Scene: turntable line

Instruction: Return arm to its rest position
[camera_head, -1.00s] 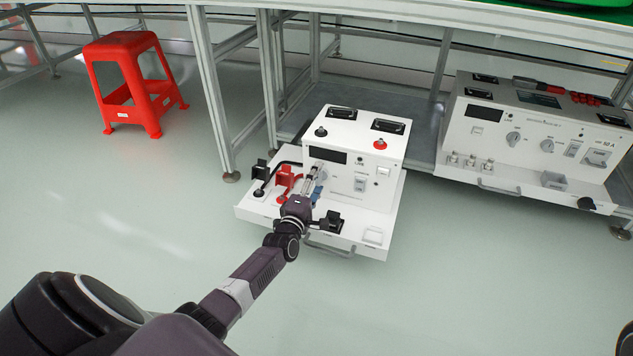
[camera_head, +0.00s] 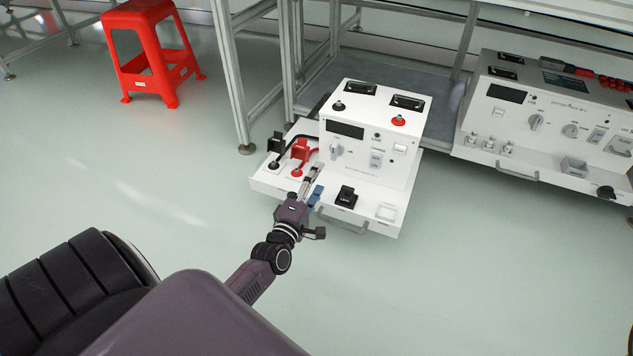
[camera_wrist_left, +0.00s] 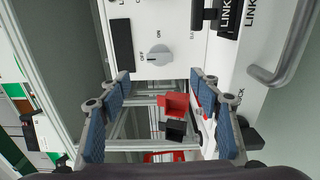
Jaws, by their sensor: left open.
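My left gripper (camera_head: 315,181) is open, with its fingers pointing at the white box-shaped unit (camera_head: 408,150). It is over the near edge of the white tray (camera_head: 340,212) at the front of that unit. In the left wrist view the two blue-padded fingers (camera_wrist_left: 158,78) are spread apart. Nothing is held between them. A grey rotary knob (camera_wrist_left: 159,56) on the unit's panel shows beyond the fingertips. A red connector (camera_head: 300,150) and a black connector (camera_head: 276,144) stand on the tray, left of the knob. My right gripper is not in view.
A second white unit (camera_head: 548,146) stands to the right. A metal frame leg (camera_head: 232,85) rises behind the white box-shaped unit. A red stool (camera_head: 150,50) stands at the back left. The floor in front is clear.

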